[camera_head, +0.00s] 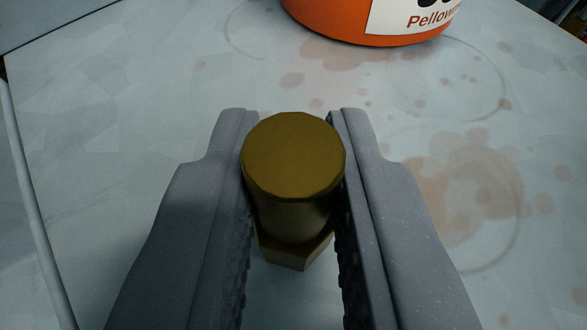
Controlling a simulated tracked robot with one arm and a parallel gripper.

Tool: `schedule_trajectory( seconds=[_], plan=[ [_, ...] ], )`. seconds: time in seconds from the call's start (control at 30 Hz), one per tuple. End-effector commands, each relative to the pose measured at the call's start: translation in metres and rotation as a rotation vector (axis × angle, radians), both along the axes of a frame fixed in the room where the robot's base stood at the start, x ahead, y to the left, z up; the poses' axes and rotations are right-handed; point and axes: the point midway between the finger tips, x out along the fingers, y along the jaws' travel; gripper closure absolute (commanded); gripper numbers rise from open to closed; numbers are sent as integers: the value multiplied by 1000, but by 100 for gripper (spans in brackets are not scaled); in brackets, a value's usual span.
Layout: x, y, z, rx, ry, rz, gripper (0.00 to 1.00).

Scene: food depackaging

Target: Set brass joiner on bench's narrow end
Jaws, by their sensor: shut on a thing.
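The brass joiner (293,158) is a dull gold cylinder with a wider, angular section below it. It is between the two grey fingers of my gripper (293,165), which is shut on it near the fingertips. The joiner's round end faces the camera. The bench (130,150) is a pale, stained surface under and around the gripper. I cannot tell whether the joiner's lower end touches the bench.
An orange container (330,25) with a white label reading "Pellow..." stands on the bench at the top, beyond the gripper. The bench's edge runs down the left side. Brown stains and ring marks lie at right. The surface left of the gripper is clear.

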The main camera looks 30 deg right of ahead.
Motion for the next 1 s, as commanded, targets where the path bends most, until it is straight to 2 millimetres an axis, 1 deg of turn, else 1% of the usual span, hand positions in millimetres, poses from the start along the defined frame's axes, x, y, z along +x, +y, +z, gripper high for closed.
schedule_trajectory(
  seconds=[0.03, 0.1, 0.43, 0.57, 0.67, 1.0],
  plan=[
    [0, 0, -1, 0, 0, 0, 77],
    [0, 0, -1, 0, 0, 0, 61],
    [1, 1, 2, 0, 0, 2, 61],
    [-5, 5, 5, 0, 0, 1, 61],
    [-14, 10, 10, -1, -2, 2, 61],
    [-51, 35, 28, -2, -1, 3, 61]
  ],
)
